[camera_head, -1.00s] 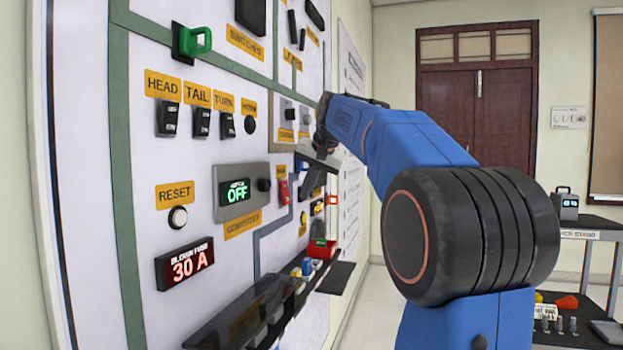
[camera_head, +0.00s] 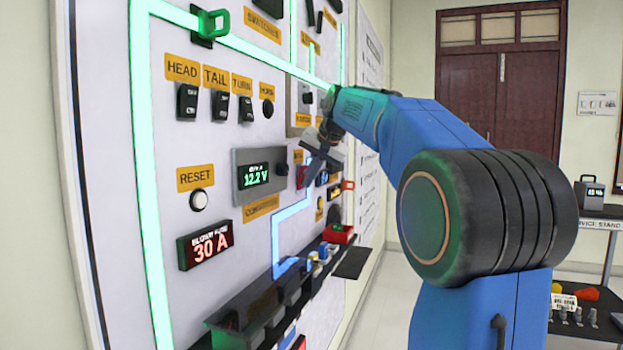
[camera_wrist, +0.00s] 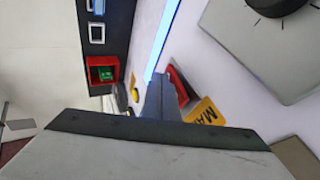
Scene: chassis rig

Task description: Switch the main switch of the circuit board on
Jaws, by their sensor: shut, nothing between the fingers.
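The circuit board (camera_head: 150,230) stands upright along the left in the head view. The red main switch (camera_head: 300,177) sits right of the small display, partly hidden by my gripper (camera_head: 313,170). In the wrist view the red switch (camera_wrist: 179,86) shows beside the yellow label starting "MA" (camera_wrist: 206,112). My gripper (camera_wrist: 157,82) is shut and empty, its fingertips right beside the switch; I cannot tell if they touch it. The display (camera_head: 258,174) reads 12.2 V in green. The green and blue lines on the board glow.
A dark ledge (camera_head: 232,318) juts from the lower board. Head, tail and turn switches (camera_head: 220,106) and a 30 A fuse display (camera_head: 205,246) are at left. A red bin (camera_head: 341,235) is below my gripper. A service stand (camera_head: 600,215) is far right.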

